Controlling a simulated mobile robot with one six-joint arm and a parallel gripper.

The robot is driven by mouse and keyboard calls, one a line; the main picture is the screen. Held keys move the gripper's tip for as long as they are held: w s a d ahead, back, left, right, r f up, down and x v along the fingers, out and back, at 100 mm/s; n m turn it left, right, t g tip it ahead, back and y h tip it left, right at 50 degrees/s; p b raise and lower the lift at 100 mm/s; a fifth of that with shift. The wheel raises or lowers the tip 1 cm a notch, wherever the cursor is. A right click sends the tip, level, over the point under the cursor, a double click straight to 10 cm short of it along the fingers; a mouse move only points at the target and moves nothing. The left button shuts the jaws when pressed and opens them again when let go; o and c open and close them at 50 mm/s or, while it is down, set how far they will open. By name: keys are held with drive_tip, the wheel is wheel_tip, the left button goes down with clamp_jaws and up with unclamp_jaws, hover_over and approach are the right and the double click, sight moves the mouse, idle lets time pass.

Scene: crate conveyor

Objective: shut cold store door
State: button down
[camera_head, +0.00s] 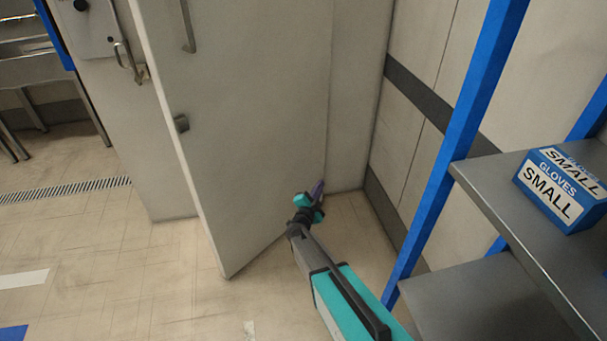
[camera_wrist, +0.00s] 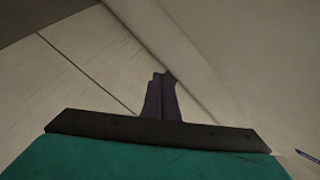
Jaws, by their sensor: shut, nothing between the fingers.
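The cold store door (camera_head: 250,110) is a tall pale panel standing ajar, its free edge swung out over the floor. My gripper (camera_head: 318,188) is low near the door's right side, by the wall corner. Its purple fingers are shut and empty. In the wrist view the closed fingers (camera_wrist: 160,97) point at a pale surface with a slanting edge close by. I cannot tell whether they touch the door.
A blue-framed shelf rack (camera_head: 447,160) stands close on the right of my arm, with a blue glove box (camera_head: 562,188) on it. A panelled wall (camera_head: 412,125) with dark bands is behind it. A floor drain (camera_head: 65,190) runs at left. The floor left of the door is clear.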

drive_tip(key=s+d+f+n+g+y, duration=0.2)
drive_tip(key=s+f+n+g+y, duration=0.25)
drive_tip(key=s+f, duration=0.8)
drive_tip(key=s+d+f+n+g+y, duration=0.2)
drive_tip(key=s+f+n+g+y, duration=0.3)
drive_tip(key=s+f, duration=0.75)
drive_tip(key=s+d+r+n+g+h, duration=0.1)
drive_tip(key=s+g, duration=0.5)
drive_tip(key=s, duration=1)
drive_tip(key=s+d+r+n+g+h, duration=0.2)
drive_tip(key=s+d+n+g, duration=0.2)
drive_tip(key=s, duration=1.3)
drive_tip(key=shift+d+r+g, duration=0.25)
drive_tip(key=shift+g, duration=1.2)
drive_tip(key=shift+s, duration=0.15)
